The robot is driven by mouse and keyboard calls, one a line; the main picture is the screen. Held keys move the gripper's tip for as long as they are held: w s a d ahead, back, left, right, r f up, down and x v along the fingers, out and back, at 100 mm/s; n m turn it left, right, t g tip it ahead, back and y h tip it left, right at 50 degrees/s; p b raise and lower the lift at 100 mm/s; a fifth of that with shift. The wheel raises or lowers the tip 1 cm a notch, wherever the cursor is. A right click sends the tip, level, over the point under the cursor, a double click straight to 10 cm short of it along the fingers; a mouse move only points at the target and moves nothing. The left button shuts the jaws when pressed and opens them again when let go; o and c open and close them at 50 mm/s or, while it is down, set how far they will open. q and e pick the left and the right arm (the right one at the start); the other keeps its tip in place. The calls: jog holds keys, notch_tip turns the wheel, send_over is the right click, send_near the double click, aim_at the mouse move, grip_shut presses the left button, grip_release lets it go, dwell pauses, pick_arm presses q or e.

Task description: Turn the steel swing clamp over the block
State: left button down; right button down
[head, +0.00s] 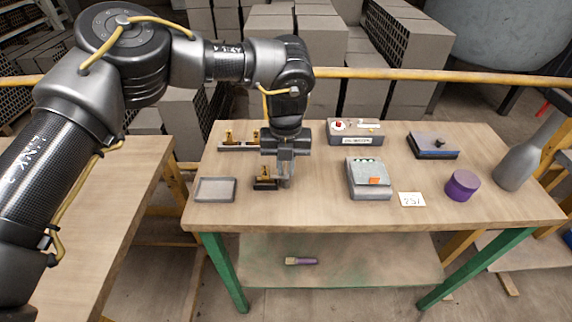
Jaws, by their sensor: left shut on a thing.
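My left gripper (285,182) points straight down at the table, with its fingers shut at the right side of a small dark fixture with brass-coloured parts (265,182). The steel swing clamp appears to be the part between the fingers, but the fingers hide most of it. I cannot make out the clamp's angle or a separate block under it. My right gripper is not in view.
The wooden table (320,208) holds a grey tray (215,189), a grey device (368,180), a control box (355,133), a number card (412,200), a purple cylinder (462,186), a dark flat box (433,146) and a grey bottle (523,160). A brush (300,261) lies on the lower shelf.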

pick_arm(q)
jog(key=shift+w, duration=0.1)
dwell(0.3)
jog(key=c, duration=1.6)
grip_release()
jog(key=shift+r, duration=0.1)
notch_tip(320, 180, up, 11)
jog(key=shift+f+b, duration=0.15)
jog(key=shift+b, duration=0.6)
